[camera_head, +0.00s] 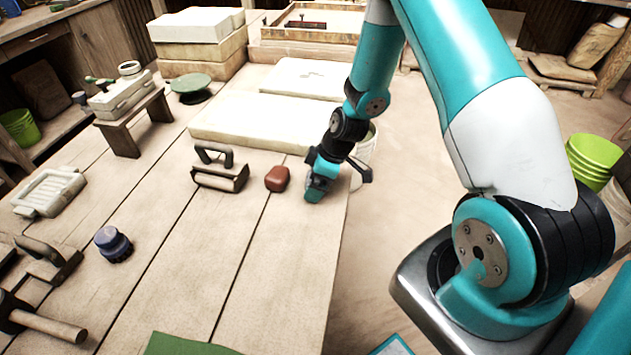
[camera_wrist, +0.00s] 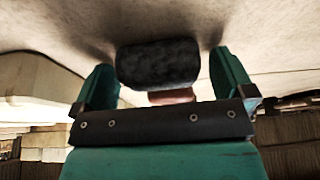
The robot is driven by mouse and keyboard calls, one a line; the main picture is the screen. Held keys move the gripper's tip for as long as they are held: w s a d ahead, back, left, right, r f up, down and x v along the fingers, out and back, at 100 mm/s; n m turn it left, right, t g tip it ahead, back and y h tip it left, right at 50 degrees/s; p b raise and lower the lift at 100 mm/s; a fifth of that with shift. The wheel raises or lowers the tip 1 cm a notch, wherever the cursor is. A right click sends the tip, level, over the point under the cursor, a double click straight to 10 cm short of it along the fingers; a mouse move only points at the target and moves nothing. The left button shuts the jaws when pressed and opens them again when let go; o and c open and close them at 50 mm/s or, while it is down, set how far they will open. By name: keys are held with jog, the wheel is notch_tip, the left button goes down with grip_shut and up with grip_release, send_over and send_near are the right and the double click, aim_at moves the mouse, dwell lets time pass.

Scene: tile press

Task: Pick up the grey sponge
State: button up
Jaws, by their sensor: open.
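The grey sponge (camera_wrist: 158,64) shows in the wrist view as a dark, rounded block on the pale table top. It lies between the two teal fingers of my gripper (camera_wrist: 164,80), with a gap visible on each side. In the head view my gripper (camera_head: 318,187) is low over the table near its right edge. It is open. The sponge cannot be made out in the head view, where my gripper and wrist cover that spot.
A reddish-brown lump (camera_head: 277,178) lies just left of my gripper. A handled tool (camera_head: 220,176) sits farther left. A big pale slab (camera_head: 255,122) lies behind. The table's right edge is close by. The table (camera_head: 240,245) is bare in front.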

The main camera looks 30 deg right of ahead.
jog(key=c, duration=0.9)
jog(key=shift+r, duration=0.1)
notch_tip(320, 180, up, 20)
jog(key=shift+f+p, duration=0.1)
jog(key=shift+p, duration=0.25)
